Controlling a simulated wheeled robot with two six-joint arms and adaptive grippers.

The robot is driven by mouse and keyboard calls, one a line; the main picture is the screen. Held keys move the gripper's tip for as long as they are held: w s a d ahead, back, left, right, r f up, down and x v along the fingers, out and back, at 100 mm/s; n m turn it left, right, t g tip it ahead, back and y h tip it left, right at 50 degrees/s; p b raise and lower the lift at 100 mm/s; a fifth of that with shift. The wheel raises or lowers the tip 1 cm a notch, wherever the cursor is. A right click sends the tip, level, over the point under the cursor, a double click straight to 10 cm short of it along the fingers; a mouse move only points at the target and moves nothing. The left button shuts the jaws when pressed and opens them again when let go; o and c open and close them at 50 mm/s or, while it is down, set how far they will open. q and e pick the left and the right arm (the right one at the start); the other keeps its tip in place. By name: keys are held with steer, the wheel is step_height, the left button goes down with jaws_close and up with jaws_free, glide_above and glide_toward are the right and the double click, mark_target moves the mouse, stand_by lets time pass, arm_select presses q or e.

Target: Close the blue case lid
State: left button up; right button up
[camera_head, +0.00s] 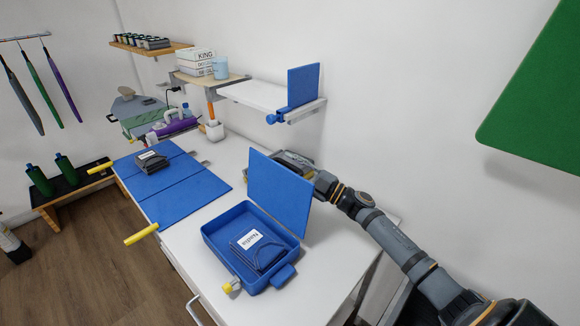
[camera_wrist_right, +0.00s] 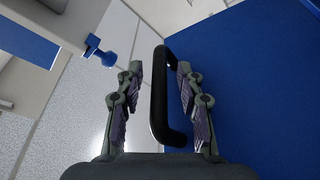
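The blue case (camera_head: 213,235) sits open on the white worktop, with a dark item and a white label inside. Its blue lid (camera_head: 280,192) stands up along the far side, leaning back slightly. My right gripper (camera_head: 294,160) is behind the lid and partly hidden by it. In the right wrist view, a black handle (camera_wrist_right: 158,100) lies between the two fingers of the right gripper (camera_wrist_right: 158,105). The fingers are apart, with a clear gap on the left of the handle and the right finger close to it. The lid (camera_wrist_right: 260,80) fills the right side there. My left gripper is not in view.
Blue mats (camera_head: 185,197) with a dark item (camera_head: 150,161) lie left of the case. A wall shelf (camera_head: 255,95) with a blue panel is above and behind. Yellow drawer handles (camera_head: 142,234) stick out at the front edge. A green board (camera_head: 535,100) hangs at right.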

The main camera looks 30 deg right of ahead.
steer(key=c, duration=0.7)
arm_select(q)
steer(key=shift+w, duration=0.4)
arm_select(e)
jaws_close()
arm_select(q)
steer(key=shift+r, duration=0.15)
arm_select(e)
steer(key=shift+a+r, duration=0.1)
